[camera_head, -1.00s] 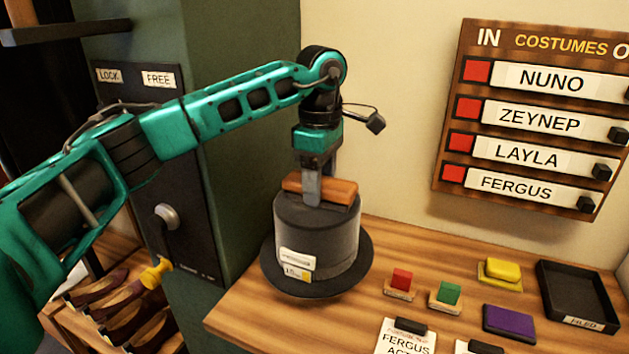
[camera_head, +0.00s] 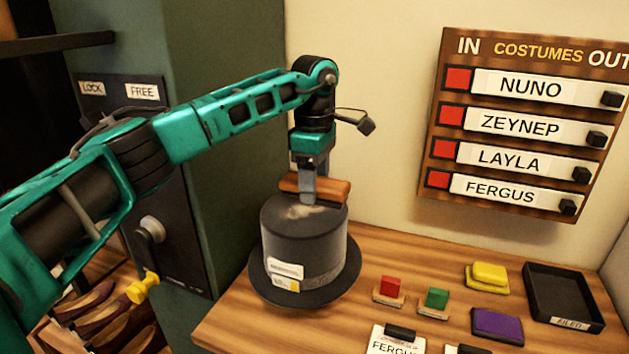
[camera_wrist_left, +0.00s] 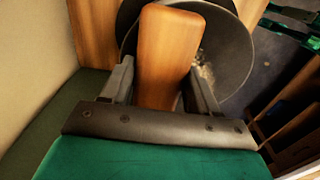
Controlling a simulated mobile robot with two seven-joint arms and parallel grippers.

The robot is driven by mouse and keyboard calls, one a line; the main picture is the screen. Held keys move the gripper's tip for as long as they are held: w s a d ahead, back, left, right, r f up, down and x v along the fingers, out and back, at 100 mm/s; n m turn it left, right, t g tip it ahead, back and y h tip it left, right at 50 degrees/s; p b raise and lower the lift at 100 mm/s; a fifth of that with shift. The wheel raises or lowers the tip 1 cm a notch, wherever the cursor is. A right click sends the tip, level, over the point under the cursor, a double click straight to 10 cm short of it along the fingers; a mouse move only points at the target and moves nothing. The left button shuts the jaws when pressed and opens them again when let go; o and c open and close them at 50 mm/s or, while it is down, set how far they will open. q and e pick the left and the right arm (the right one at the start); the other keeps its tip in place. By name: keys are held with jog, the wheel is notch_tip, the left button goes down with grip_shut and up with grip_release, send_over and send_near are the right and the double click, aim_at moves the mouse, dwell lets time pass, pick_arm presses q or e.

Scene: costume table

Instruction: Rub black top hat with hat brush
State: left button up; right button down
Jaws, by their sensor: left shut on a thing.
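The black top hat (camera_head: 303,243) stands on the wooden table with its brim down and labels on its front. A pale dusty patch shows on its crown, and its edge also shows in the left wrist view (camera_wrist_left: 232,55). My left gripper (camera_head: 308,192) is shut on the wooden back of the hat brush (camera_head: 328,190), at the far part of the hat's crown. The brush also fills the middle of the left wrist view (camera_wrist_left: 165,55). Its bristles are hidden, so I cannot tell whether they touch the hat.
Right of the hat are a red stamp (camera_head: 390,287), a green stamp (camera_head: 436,298), a yellow block (camera_head: 488,274), a purple pad (camera_head: 498,322) and a black tray (camera_head: 535,311). A costume board (camera_head: 430,205) hangs behind. A green cabinet (camera_head: 225,130) stands close on the left.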

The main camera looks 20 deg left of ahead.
aim_at(293, 220)
pick_arm(q)
jog(key=shift+s+d+b, duration=0.2)
jog(key=shift+s+b, duration=0.55)
jog(key=shift+s, duration=3.15)
jog(key=shift+a, duration=0.5)
jog(key=shift+w+p, duration=0.35)
jog(key=shift+w, duration=0.1)
jog(key=shift+w+a+p, duration=0.1)
jog(key=shift+w+p, duration=0.4)
jog(key=shift+w, duration=0.9)
jog(key=shift+w+a, duration=0.15)
jog(key=shift+w, duration=2.05)
jog(key=shift+s, duration=0.1)
